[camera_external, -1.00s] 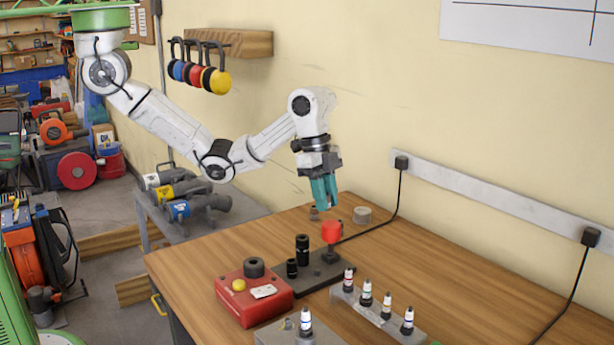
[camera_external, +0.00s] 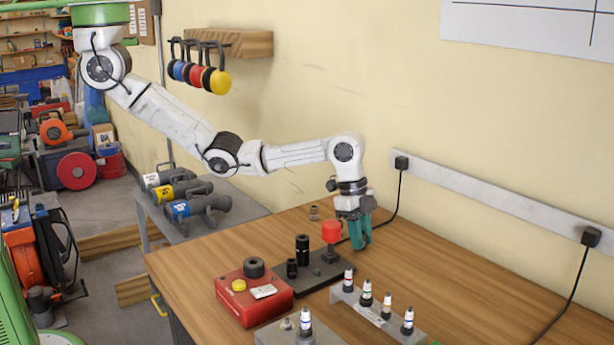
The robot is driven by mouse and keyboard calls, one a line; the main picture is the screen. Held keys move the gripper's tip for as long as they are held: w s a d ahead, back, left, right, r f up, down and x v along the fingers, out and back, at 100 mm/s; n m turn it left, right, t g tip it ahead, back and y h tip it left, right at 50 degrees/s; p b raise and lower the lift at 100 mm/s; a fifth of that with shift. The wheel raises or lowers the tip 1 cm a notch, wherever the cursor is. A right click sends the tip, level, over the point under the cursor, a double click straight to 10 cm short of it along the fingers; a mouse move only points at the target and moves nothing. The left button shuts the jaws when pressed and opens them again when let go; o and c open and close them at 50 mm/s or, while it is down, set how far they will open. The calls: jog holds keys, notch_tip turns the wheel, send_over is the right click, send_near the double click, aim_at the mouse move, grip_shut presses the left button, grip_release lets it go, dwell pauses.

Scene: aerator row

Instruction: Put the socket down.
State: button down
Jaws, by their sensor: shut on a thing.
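My gripper (camera_external: 361,246), with teal fingers, points down low over the wooden table, just right of the dark plate (camera_external: 325,272) and the red-topped post (camera_external: 331,233). It is shut on the socket, which the fingers hide almost wholly; I cannot tell whether it touches the table.
A red box (camera_external: 240,302) with a yellow button stands left of the plate. A grey rack (camera_external: 345,297) with several white-and-black bottles stands in front. A small metal piece (camera_external: 314,212) stands behind. The table (camera_external: 460,275) is clear to the right.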

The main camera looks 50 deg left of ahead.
jog(key=shift+f, duration=0.15)
jog(key=c, duration=0.9)
grip_release()
jog(key=shift+c, duration=0.2)
jog(key=b+v, duration=0.1)
jog(key=v, duration=1.1)
